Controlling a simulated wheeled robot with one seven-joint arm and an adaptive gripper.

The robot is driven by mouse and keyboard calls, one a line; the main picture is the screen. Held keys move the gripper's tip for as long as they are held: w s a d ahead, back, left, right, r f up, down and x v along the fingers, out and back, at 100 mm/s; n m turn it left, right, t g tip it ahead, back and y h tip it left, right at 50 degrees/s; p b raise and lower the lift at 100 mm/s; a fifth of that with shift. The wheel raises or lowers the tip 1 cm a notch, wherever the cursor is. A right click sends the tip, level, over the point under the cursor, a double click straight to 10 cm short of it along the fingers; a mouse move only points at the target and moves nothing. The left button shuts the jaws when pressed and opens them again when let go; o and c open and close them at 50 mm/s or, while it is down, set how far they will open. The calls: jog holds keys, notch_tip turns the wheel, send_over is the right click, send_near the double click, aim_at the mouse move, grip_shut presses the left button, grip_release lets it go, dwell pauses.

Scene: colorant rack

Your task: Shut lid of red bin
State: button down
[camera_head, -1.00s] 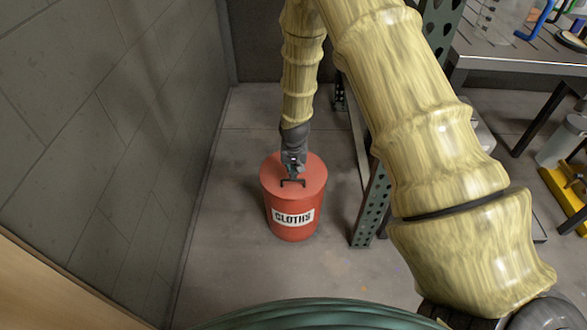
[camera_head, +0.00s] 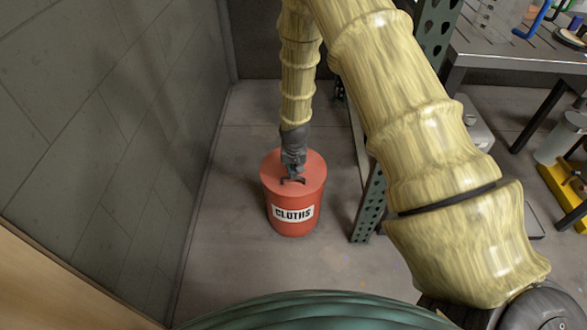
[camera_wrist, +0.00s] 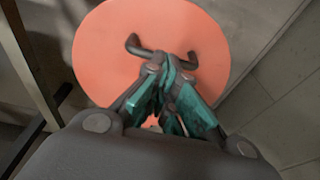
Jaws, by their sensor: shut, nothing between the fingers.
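The red bin (camera_head: 293,218) stands upright on the floor with a label reading CLOTHS on its front. Its round red lid (camera_head: 275,170) lies flat on top and looks shut, with a dark handle (camera_head: 293,181) near the front of the top. In the wrist view the lid (camera_wrist: 100,50) fills the upper middle and its dark handle (camera_wrist: 133,44) runs behind my fingertips. My gripper (camera_head: 293,174) points down at the lid beside the handle, shut and empty. Its teal-padded fingers (camera_wrist: 170,80) come together over the lid; whether they touch it I cannot tell.
A grey block wall (camera_head: 120,130) rises to the left of the bin. A green perforated rack post (camera_head: 368,205) stands close on the right. A metal table (camera_head: 505,65) is at the upper right. Bare floor (camera_head: 235,225) lies around the bin.

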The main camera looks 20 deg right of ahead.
jog(key=shift+s+a+f, duration=0.15)
jog(key=shift+s+f, duration=0.2)
jog(key=shift+r+p, duration=0.5)
jog(key=shift+p, duration=0.15)
notch_tip(320, 180, up, 13)
jog(key=s+p, duration=0.2)
jog(key=p, duration=0.2)
jog(key=shift+a+r+p, duration=0.2)
jog(key=shift+a+p, duration=0.1)
jog(key=shift+a, duration=0.05)
jog(key=s+a+f+n+g, duration=0.1)
jog(key=s+a+f, duration=0.1)
jog(key=s+f, duration=0.5)
jog(key=s+a+f+n, duration=0.15)
jog(key=s+f, duration=0.35)
jog(key=s, duration=0.5)
jog(key=s+a+f+n, duration=0.1)
jog(key=s+a+f, duration=0.1)
jog(key=s, duration=0.8)
jog(key=s+a+f+n, duration=0.1)
jog(key=s+f, duration=0.2)
jog(key=s, duration=0.7)
notch_tip(320, 180, up, 19)
jog(key=p, duration=1.9)
jog(key=shift+s+r+g+y, duration=0.15)
jog(key=shift+s+g+y, duration=0.15)
jog(key=shift+s+g, duration=0.1)
